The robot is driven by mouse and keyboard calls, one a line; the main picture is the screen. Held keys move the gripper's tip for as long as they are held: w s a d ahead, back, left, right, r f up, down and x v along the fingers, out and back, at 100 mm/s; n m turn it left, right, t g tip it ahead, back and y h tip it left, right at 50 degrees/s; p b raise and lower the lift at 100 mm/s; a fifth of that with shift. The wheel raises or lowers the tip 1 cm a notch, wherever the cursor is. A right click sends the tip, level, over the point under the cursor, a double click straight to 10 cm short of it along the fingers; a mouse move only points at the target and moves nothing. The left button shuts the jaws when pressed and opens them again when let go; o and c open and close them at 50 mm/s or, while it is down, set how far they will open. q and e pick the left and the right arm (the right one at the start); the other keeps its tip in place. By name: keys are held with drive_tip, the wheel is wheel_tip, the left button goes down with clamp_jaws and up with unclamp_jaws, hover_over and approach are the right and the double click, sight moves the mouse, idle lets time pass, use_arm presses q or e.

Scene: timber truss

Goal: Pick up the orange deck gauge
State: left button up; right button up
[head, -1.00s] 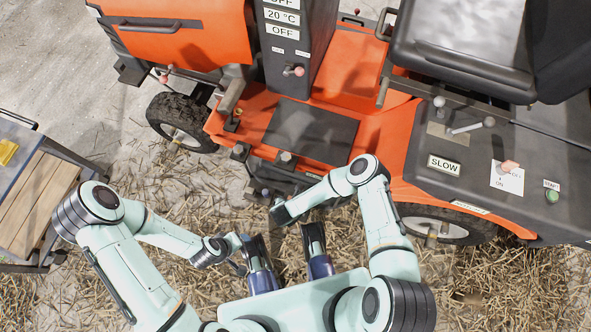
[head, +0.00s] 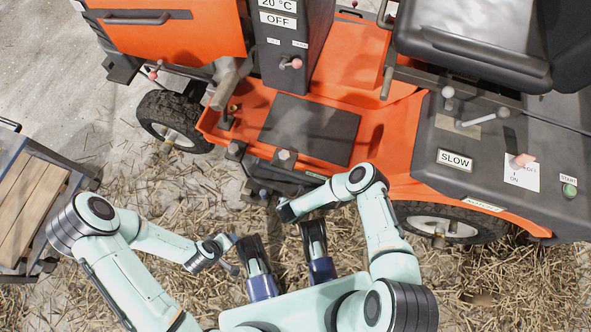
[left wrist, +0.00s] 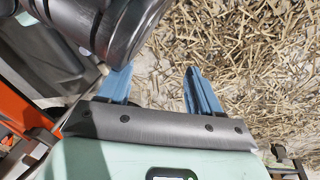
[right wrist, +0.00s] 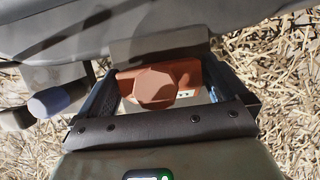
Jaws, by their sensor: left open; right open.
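In the right wrist view, an orange piece with a many-sided knob (right wrist: 168,84), which fits the deck gauge, lies between the fingers of my right gripper (right wrist: 162,82). The fingers stand open on either side of it, and I see no grip on it. In the head view my right gripper (head: 287,212) is at the front edge of the orange mower, and the gauge is hidden there. My left gripper (left wrist: 160,72) is open and empty above the straw. It also shows in the head view, left of the dark uprights.
The orange mower (head: 275,108) with its black floor mat (head: 310,130) and seat (head: 475,48) fills the upper area. A blue-grey knob (right wrist: 48,101) is close to my right gripper. A cart (head: 58,178) with planks stands left. Straw covers the floor.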

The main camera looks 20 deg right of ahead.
drive_tip(key=shift+r, duration=0.1)
drive_tip(key=c, duration=0.9)
drive_tip(key=shift+o, duration=0.2)
